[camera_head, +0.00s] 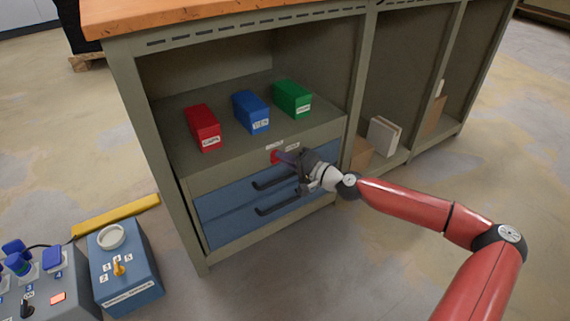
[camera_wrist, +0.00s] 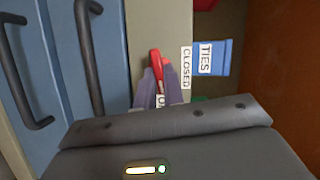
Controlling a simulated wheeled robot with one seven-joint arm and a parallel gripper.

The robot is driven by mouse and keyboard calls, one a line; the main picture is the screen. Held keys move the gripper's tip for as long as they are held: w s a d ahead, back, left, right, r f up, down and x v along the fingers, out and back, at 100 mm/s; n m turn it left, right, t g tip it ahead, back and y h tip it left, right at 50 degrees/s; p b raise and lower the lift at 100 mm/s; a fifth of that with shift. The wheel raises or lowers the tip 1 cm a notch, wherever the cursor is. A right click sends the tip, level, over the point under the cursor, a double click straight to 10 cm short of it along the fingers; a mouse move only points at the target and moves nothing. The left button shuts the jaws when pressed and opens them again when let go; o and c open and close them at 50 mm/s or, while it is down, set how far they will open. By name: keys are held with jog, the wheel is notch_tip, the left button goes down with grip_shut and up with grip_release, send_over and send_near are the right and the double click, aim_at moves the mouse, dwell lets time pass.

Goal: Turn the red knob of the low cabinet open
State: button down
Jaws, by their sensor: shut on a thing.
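The low cabinet (camera_head: 185,165) has a red knob (camera_head: 275,156) on the strip above its blue drawers. In the wrist view the red knob (camera_wrist: 156,62) shows between my fingers, beside a label reading "CLOSED" (camera_wrist: 186,75). A second label lies partly hidden behind a finger. My gripper (camera_head: 288,158) reaches the knob from the right in the head view. In the wrist view my gripper (camera_wrist: 155,88) has its two fingers on either side of the knob, shut on it. The lower part of the knob is hidden by the fingers.
Red (camera_head: 203,128), blue (camera_head: 251,111) and green (camera_head: 292,98) boxes stand on the shelf above. Two blue drawers with black handles (camera_head: 275,182) sit just below the knob. A blue control box (camera_head: 125,268) stands on the floor at left. The floor in front is clear.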

jog(key=shift+f+m+y+b, duration=0.2)
jog(key=shift+m+y+b, duration=0.3)
jog(key=shift+m, duration=0.4)
jog(key=c, duration=1.5)
grip_release()
jog(key=shift+d, duration=0.1)
jog(key=v, duration=0.7)
jog(key=shift+s+d, duration=0.2)
jog(key=shift+s, duration=0.15)
